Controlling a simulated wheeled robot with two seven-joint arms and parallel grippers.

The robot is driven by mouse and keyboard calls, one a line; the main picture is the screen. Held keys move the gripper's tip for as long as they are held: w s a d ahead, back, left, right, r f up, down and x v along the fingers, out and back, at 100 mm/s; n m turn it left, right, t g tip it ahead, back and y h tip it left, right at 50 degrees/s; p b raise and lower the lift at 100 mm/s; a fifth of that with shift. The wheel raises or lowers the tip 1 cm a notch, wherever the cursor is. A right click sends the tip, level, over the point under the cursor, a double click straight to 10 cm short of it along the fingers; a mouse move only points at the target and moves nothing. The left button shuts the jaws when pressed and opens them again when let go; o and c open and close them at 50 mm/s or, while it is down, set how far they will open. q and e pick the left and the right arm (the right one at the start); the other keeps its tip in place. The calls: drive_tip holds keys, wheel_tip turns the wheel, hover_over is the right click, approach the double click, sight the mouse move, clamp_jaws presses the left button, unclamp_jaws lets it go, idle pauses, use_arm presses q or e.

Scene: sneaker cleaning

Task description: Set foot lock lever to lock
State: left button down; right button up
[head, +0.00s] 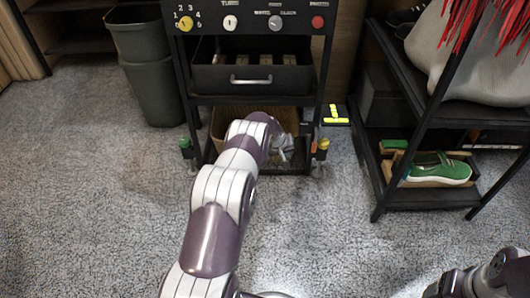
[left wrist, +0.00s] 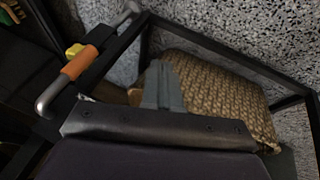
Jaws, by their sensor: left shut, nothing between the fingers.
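The black cart (head: 250,98) stands ahead of me. A yellow-topped fitting (head: 323,144) is at its lower right and a green-topped one (head: 184,144) at its lower left. I cannot tell for sure which part is the foot lock lever. In the left wrist view a bent metal bar with an orange sleeve (left wrist: 79,63) runs along the cart frame, with a yellow knob (left wrist: 74,50) beside it. My left gripper (head: 284,150) is low at the cart's front, left of the yellow-topped fitting. Its fingers (left wrist: 163,84) are shut and empty, apart from the orange sleeve, before a woven basket.
The woven basket (left wrist: 220,90) sits in the cart's bottom. Lime-yellow marks (head: 335,115) show at its right. A dark bin (head: 150,85) stands left. A shoe rack (head: 428,200) with a green sneaker (head: 438,170) stands right. Part of my right arm shows at bottom right.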

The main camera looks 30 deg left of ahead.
use_arm(q)
drive_tip(key=s+a+p, duration=0.2)
drive_tip(key=s+a, duration=0.2)
drive_tip(key=s, duration=0.1)
drive_tip(key=shift+s+r+p, duration=0.15)
drive_tip(key=shift+r+p, duration=0.15)
drive_tip(key=shift+r, duration=0.1)
